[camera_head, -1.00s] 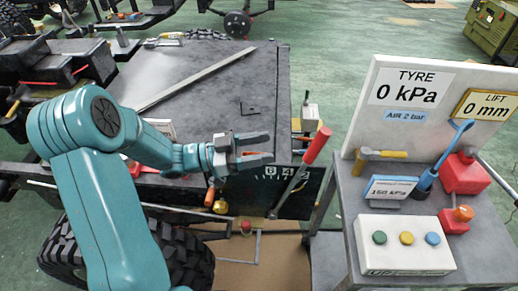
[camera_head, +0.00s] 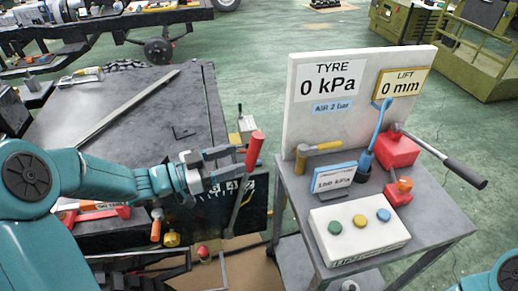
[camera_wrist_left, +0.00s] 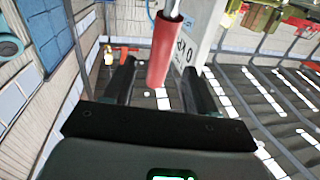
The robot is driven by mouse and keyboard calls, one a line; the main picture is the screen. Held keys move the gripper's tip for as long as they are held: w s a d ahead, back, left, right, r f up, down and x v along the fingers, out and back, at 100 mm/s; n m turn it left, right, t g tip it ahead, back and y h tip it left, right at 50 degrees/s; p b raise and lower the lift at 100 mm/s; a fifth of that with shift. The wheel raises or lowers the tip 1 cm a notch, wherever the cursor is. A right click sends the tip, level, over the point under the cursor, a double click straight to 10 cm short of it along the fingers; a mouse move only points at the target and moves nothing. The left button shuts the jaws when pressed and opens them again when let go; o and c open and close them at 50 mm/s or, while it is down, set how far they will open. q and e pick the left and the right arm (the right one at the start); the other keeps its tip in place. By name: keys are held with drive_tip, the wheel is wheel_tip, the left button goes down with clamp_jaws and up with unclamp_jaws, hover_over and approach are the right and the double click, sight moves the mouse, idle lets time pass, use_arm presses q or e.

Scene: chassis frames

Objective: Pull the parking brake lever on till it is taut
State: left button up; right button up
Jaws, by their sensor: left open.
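The parking brake lever, a metal rod with a red grip (camera_head: 254,150), rises from beside a scale plate at the chassis edge and leans a little right. My left gripper (camera_head: 238,161) is open, its fingers pointing right at the red grip from its left side. In the left wrist view the red grip (camera_wrist_left: 162,52) appears between the two spread fingers (camera_wrist_left: 158,78). There is a gap to each finger, and contact cannot be made out. My right gripper is out of the picture.
The chassis deck (camera_head: 165,100) lies left.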

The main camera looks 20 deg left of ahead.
use_arm(q)
drive_tip(key=x, duration=0.8)
drive_tip(key=shift+a+p, duration=0.1)
drive_tip(key=shift+p, duration=0.25)
